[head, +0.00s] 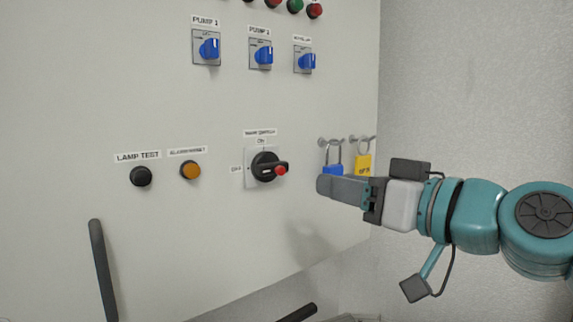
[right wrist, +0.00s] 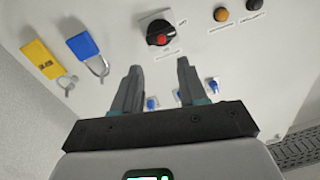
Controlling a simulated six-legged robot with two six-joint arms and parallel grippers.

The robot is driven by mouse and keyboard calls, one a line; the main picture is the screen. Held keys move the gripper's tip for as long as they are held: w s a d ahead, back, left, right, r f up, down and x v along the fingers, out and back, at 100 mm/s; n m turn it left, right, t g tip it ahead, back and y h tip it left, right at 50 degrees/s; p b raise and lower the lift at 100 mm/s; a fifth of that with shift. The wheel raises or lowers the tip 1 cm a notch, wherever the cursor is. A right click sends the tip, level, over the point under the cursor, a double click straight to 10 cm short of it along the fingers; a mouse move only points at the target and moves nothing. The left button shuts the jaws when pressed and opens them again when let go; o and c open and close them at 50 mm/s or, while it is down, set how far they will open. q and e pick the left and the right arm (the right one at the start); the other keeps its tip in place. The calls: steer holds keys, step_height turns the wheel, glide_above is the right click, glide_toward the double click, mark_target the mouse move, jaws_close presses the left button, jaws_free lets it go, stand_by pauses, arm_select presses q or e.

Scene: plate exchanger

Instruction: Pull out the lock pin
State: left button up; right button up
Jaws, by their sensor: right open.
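The main switch (head: 264,167) is a black rotary knob on a white plate. Its handle lies sideways, with a red part (head: 281,170) at its right end that may be the lock pin. The right wrist view shows the switch (right wrist: 158,32) and its red part (right wrist: 162,37) beyond the fingertips, roughly between their lines. My right gripper (head: 328,187) is to the right of the switch and apart from it. In the right wrist view its fingers (right wrist: 159,68) are spread, with nothing between them. My left gripper is not seen.
A blue padlock (head: 333,170), partly hidden by my fingers, and a yellow padlock (head: 363,164) hang on hooks at right. Black (head: 141,176) and amber (head: 190,170) buttons are left of the switch. Blue selectors (head: 209,48) are above. A dark bar (head: 103,270) stands at lower left.

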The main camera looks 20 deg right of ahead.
mark_target(283, 171)
steer(key=p+x, duration=0.2)
steer(key=x, duration=0.8)
steer(key=shift+w+a, duration=0.1)
steer(key=shift+w, duration=0.05)
jaws_close()
